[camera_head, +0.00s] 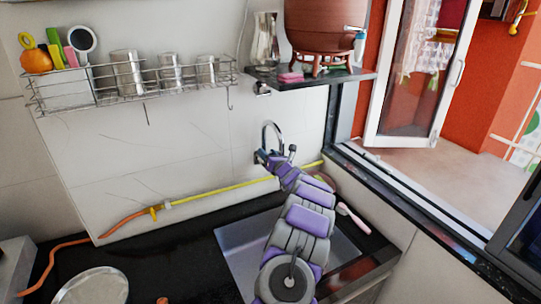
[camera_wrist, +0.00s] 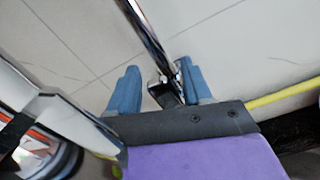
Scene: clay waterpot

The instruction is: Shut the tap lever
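The chrome sink tap (camera_head: 271,128) stands out from the tiled wall above the sink, its spout curved over the top. A small knob-ended part, likely the lever (camera_head: 292,149), shows at its right. My gripper (camera_head: 264,157) is at the tap's base. In the wrist view my gripper (camera_wrist: 160,66) has its two blue fingers apart, on either side of the dark and chrome tap body (camera_wrist: 166,90). The right finger is very close to the chrome; a small gap shows at the left one. Contact is unclear. The chrome spout (camera_wrist: 148,35) runs up between the fingers.
A brown clay waterpot (camera_head: 325,22) with its own small tap (camera_head: 359,46) stands on a dark shelf (camera_head: 340,77) above right. A wire rack (camera_head: 140,82) holds steel cups. A yellow hose (camera_head: 220,190) runs along the wall. An open window (camera_head: 415,75) is at right.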

